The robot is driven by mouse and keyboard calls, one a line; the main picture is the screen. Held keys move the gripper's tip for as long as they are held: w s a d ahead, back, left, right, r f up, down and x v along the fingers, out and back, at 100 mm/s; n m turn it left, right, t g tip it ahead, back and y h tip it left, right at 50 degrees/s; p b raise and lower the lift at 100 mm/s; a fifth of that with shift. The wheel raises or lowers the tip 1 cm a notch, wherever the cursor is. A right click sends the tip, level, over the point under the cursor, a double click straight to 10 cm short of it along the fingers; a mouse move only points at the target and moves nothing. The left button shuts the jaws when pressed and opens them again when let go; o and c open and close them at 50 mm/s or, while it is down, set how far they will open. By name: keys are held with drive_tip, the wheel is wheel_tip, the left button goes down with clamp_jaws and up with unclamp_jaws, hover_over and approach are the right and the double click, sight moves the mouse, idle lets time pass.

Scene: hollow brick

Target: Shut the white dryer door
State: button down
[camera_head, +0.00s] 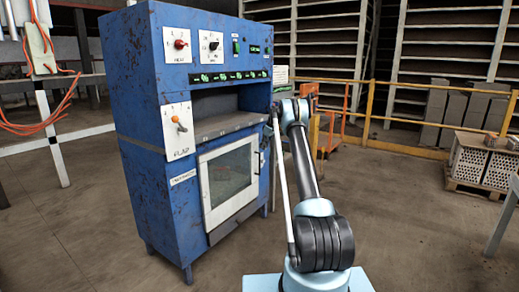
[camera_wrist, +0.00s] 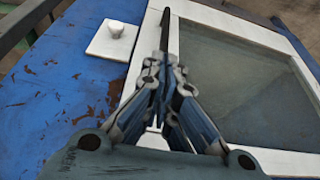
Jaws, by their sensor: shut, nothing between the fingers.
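The white dryer door (camera_head: 203,189) has a white frame around a dark window and sits low on the front of the blue machine (camera_head: 157,200). In the head view it looks about in line with the machine's front; I cannot tell whether it is fully shut. In the wrist view the door frame (camera_wrist: 233,32) fills the right side. My gripper (camera_wrist: 166,45) is shut and empty, over the door frame's left side there; contact is unclear. In the head view my fingertips are not clear near the machine's right edge.
A white plate with a knob (camera_wrist: 112,35) is on the blue surface beside the door. Control switches and an orange lever (camera_head: 179,123) are on the machine's front. A yellow railing (camera_head: 400,150) and a pallet of bricks (camera_head: 480,165) stand at right. Floor in front is clear.

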drive_tip(key=s+d+r+m, duration=0.1)
drive_tip(key=s+d+r, duration=0.1)
drive_tip(key=s+r, duration=0.45)
drive_tip(key=s+d+r, duration=0.1)
drive_tip(key=s+r, duration=0.2)
drive_tip(key=r, duration=0.7)
drive_tip(key=s+r+m+h, duration=0.1)
drive_tip(key=s+r, duration=0.2)
drive_tip(key=s, duration=0.8)
drive_tip(key=s+r+m, duration=0.2)
drive_tip(key=s+r, duration=0.2)
drive_tip(key=s, duration=0.7)
drive_tip(key=s+r+m+h, duration=0.1)
drive_tip(key=s+r, duration=0.2)
drive_tip(key=s, duration=0.8)
drive_tip(key=s+d+f+m, duration=0.1)
drive_tip(key=s+f, duration=0.2)
drive_tip(key=s, duration=0.8)
drive_tip(key=s+f+m, duration=0.2)
drive_tip(key=s+f, duration=0.1)
drive_tip(key=s, duration=0.9)
drive_tip(key=s+d+f+m+h, duration=0.1)
drive_tip(key=s+f+m, duration=0.1)
drive_tip(key=s+f, duration=1.4)
drive_tip(key=s, duration=0.3)
drive_tip(key=shift+d+f, duration=0.2)
